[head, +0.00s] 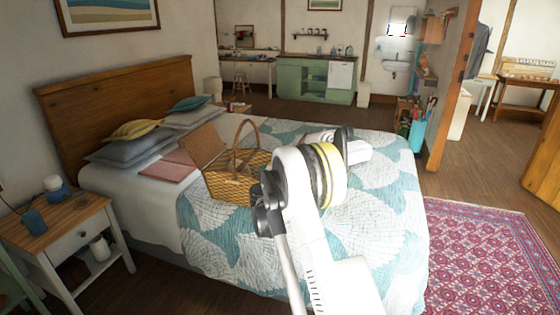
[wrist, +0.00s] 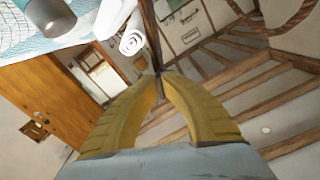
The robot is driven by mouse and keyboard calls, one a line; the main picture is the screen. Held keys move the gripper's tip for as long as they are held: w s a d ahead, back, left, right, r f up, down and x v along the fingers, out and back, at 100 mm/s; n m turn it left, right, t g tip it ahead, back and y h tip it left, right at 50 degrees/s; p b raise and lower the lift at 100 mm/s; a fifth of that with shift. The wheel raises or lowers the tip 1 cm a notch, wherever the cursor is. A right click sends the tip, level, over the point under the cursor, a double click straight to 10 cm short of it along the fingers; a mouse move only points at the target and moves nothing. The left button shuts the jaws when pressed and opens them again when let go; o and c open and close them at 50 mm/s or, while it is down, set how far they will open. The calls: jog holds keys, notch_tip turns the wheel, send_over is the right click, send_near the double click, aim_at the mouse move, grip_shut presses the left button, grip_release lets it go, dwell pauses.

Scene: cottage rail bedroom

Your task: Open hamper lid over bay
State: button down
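The wicker hamper (head: 232,185) stands on the bed in the head view, with a tall arched handle (head: 243,122) over its middle. One lid flap (head: 203,146) is tilted up at its left. My arm partly hides its right side, and I cannot tell how the lid stands there. My gripper's yellow fingers (wrist: 158,76) appear closed together at the tips in the wrist view, with nothing clearly held. The gripper is hidden behind my arm in the head view. A brown curved bar (wrist: 285,25) at the wrist view's top right may be the hamper handle.
The bed has a teal-and-white quilt (head: 380,225), pillows and a wooden headboard (head: 120,105). A pink folded cloth (head: 168,167) lies left of the hamper. A nightstand (head: 70,225) stands left of the bed. A patterned rug (head: 480,260) covers open floor at right.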

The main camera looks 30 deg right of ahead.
jog(key=shift+s+d+f+m, duration=0.4)
jog(key=shift+s+m, duration=0.2)
jog(key=shift+m, duration=0.1)
jog(key=c, duration=1.9)
grip_release()
jog(key=v, duration=1.2)
jog(key=shift+r, duration=0.1)
